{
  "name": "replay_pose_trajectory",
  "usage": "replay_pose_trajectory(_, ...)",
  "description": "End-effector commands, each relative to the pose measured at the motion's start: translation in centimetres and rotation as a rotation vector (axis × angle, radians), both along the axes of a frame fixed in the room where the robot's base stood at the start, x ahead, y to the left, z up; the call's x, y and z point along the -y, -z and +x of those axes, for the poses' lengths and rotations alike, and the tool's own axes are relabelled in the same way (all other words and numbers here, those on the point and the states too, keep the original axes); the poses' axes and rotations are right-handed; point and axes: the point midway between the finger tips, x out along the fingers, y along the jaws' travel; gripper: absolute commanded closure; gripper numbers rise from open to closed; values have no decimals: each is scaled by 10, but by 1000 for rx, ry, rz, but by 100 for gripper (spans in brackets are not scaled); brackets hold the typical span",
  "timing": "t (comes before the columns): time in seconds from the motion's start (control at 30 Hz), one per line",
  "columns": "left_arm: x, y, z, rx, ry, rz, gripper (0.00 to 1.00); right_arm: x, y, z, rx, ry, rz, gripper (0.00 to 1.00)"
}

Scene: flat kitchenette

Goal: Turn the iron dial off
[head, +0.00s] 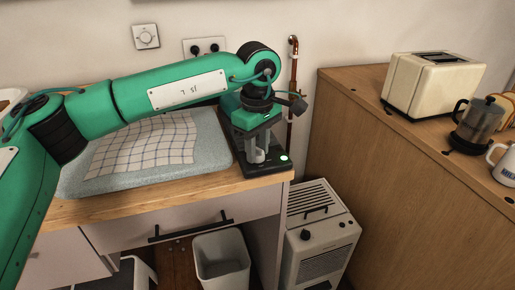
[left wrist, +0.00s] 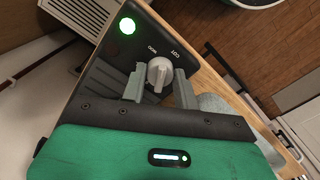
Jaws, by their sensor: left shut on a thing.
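The iron dial is a pale grey round knob with a raised grip bar (left wrist: 159,73). It sits on a black panel (left wrist: 105,72) with small white lettering beside it. A green light (left wrist: 127,25) glows on this panel, and it also shows in the head view (head: 283,157). My left gripper (left wrist: 160,80) has its two grey fingers on either side of the dial, shut on it. In the head view my left gripper (head: 259,146) points down over the panel at the counter's right end, and the fingers partly hide the dial. My right gripper is not in view.
A grey-blue pad (head: 215,165) with a checked cloth (head: 150,142) lies left of the panel. A copper pipe (head: 292,75) runs up the wall behind. A white heater (head: 318,235) and bin (head: 221,257) stand below. A wooden cabinet (head: 380,170) at right carries a toaster (head: 432,83).

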Motion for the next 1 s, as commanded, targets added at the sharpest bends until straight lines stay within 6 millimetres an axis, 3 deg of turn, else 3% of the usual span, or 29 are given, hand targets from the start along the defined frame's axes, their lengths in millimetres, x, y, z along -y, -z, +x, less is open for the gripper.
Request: replay_pose_trajectory(1.0,0,0,0,1,-965,-1,92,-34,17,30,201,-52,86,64)
